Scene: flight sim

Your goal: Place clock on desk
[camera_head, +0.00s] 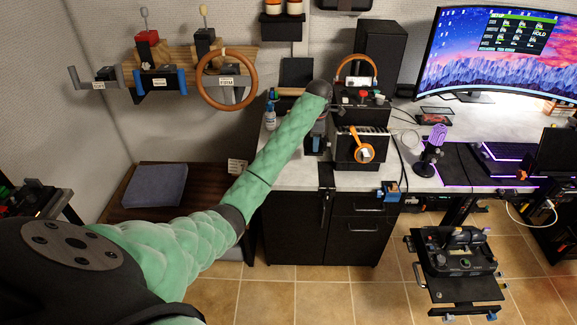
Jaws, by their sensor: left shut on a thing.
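My left arm reaches from the lower left across to the desk (365,181). My left gripper (318,143) is over the left part of the desk top, beside a dark box with an orange item on its front. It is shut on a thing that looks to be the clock. The thing is small and dark here and mostly hidden by my wrist and fingers, and its face does not show. I cannot tell whether it touches the desk. My right gripper is not in view.
A bottle (270,117) stands left of my gripper. Further right are a purple microphone (434,143), a keyboard (505,160) and a large monitor (498,50). A strip along the desk's front edge is clear.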

